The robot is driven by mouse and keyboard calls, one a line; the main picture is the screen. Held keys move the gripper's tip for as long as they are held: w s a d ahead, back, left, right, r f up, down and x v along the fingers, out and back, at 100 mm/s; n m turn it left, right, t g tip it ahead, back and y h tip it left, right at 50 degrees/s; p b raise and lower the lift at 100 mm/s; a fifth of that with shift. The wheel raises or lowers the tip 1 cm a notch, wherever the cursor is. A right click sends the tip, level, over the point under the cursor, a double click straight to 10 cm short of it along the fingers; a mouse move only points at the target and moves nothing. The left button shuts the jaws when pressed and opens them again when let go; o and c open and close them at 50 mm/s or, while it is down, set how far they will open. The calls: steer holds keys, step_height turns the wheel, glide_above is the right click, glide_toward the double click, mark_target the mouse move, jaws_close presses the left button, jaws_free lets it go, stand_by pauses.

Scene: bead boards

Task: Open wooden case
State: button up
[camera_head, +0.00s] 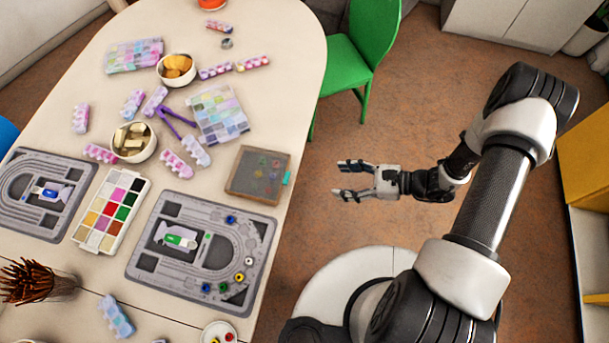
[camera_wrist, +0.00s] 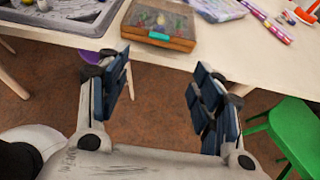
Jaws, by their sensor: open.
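The wooden case (camera_head: 257,174) lies flat near the right edge of the table, with a see-through lid and a teal tab (camera_head: 287,178) on its side facing the edge. The lid looks shut, and small coloured items show through it. In the wrist view the case (camera_wrist: 158,22) is at the top, beyond my fingers, with the teal tab (camera_wrist: 160,36) on its near side. My gripper (camera_head: 345,179) is open and empty, in the air off the table's right edge, to the right of the case and apart from it. It also shows in the wrist view (camera_wrist: 160,95).
A grey bead board (camera_head: 200,250) lies left of and below the case, beside a paint-coloured tray (camera_head: 110,210). A clear bead box (camera_head: 217,113) and bowls (camera_head: 134,141) stand farther off. A green chair (camera_head: 362,55) is by the table. The floor around my gripper is clear.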

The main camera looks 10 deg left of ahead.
mark_target(288, 178)
steer(key=b+x, duration=0.2)
steer(key=x, duration=1.4)
steer(key=shift+a+f+b, duration=0.25)
steer(key=shift+b, duration=0.1)
steer(key=c, duration=1.2)
steer(key=r+p, duration=0.1)
steer(key=r+h+p, duration=0.1)
steer(key=p, duration=0.1)
steer(key=shift+a+r, duration=0.25)
steer(key=shift+a+r+h+p, duration=0.15)
steer(key=shift+r+h+p, duration=0.55)
steer(key=shift+p, duration=0.55)
